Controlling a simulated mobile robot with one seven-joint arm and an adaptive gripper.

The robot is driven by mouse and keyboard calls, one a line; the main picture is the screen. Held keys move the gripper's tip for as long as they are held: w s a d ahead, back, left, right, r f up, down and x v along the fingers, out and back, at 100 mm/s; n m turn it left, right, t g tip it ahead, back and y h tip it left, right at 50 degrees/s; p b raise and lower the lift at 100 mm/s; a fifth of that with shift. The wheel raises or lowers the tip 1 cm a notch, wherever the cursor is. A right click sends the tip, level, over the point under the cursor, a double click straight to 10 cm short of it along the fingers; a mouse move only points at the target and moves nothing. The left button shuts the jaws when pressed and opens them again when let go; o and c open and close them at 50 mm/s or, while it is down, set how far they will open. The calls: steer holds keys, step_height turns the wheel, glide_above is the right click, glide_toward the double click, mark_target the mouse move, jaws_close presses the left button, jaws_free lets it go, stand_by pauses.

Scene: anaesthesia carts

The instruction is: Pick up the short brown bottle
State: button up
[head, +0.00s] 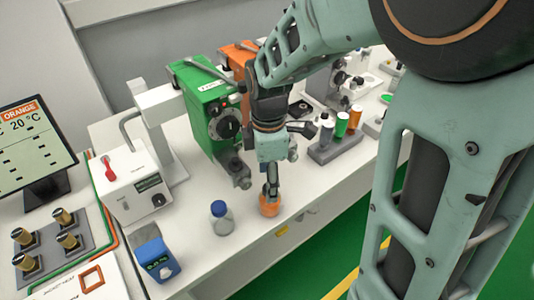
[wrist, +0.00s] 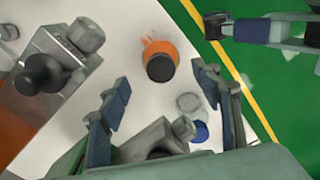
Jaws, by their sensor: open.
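The short brown bottle (head: 269,207) looks orange-amber and stands upright on the white bench near its front edge. In the wrist view the bottle (wrist: 158,49) shows an orange body and a dark round top, ahead of the fingers. My gripper (head: 271,188) points down right over the bottle and overlaps its top in the head view. In the wrist view my gripper (wrist: 160,76) has its two fingers spread wide apart with nothing between the pads. Whether the fingertips touch the bottle cannot be told.
A clear bottle with a blue cap (head: 221,217) stands to the left of the brown one. A green machine (head: 205,105) and a grey rack of coloured tubes (head: 335,146) stand behind. A blue meter (head: 157,260) is at front left. The bench's front edge is close.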

steer(key=f, duration=0.4)
steer(key=shift+s+d+f, duration=0.1)
steer(key=shift+d+f, duration=0.1)
steer(key=shift+c, duration=0.3)
steer(key=shift+s, duration=0.1)
jaws_close()
